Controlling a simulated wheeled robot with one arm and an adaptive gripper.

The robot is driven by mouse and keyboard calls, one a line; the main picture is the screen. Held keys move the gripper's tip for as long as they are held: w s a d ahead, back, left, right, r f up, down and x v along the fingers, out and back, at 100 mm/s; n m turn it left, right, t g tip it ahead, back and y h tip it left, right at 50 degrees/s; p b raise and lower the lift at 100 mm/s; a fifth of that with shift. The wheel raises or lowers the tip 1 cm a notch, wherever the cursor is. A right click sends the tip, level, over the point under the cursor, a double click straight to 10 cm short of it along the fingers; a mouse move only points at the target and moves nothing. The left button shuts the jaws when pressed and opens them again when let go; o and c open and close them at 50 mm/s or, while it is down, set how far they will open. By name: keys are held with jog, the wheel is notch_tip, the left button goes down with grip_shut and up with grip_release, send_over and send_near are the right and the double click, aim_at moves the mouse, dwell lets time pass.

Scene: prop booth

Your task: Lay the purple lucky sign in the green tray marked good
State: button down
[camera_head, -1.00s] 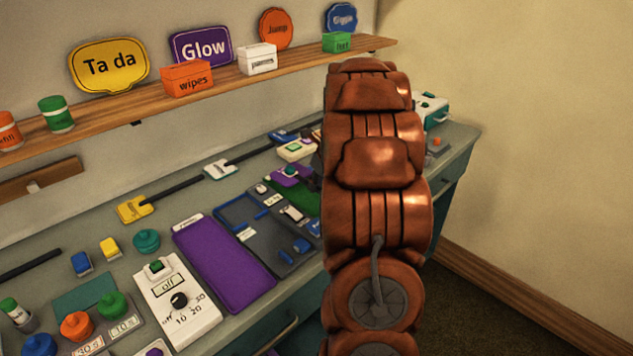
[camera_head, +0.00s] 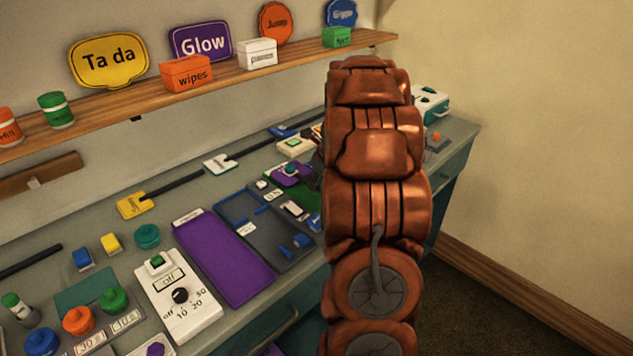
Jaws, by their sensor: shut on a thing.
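A green tray (camera_head: 283,197) with a white label lies on the bench, just left of my arm. Its label is too small to read fully, and its right part is hidden behind the arm. My gripper is hidden behind my brown arm; only a dark grey sliver shows at the arm's left edge, and I cannot tell which part it is. I cannot make out the purple lucky sign. A purple piece with a green top (camera_head: 291,173) sits behind the green tray, but no lettering can be read on it.
A purple tray (camera_head: 226,262) and a dark grey divided tray (camera_head: 262,232) lie left of my arm. A white dial box (camera_head: 179,299) stands in front. A shelf (camera_head: 215,84) above holds signs, including a purple Glow sign (camera_head: 201,42), and small boxes.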

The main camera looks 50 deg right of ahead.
jog(key=shift+f+p, duration=0.65)
jog(key=shift+f, duration=0.3)
dwell(1.6)
jog(key=shift+p, duration=0.55)
dwell(0.7)
jog(key=c, duration=1.1)
grip_release()
jog(key=shift+o, duration=0.4)
jog(key=shift+o, duration=0.6)
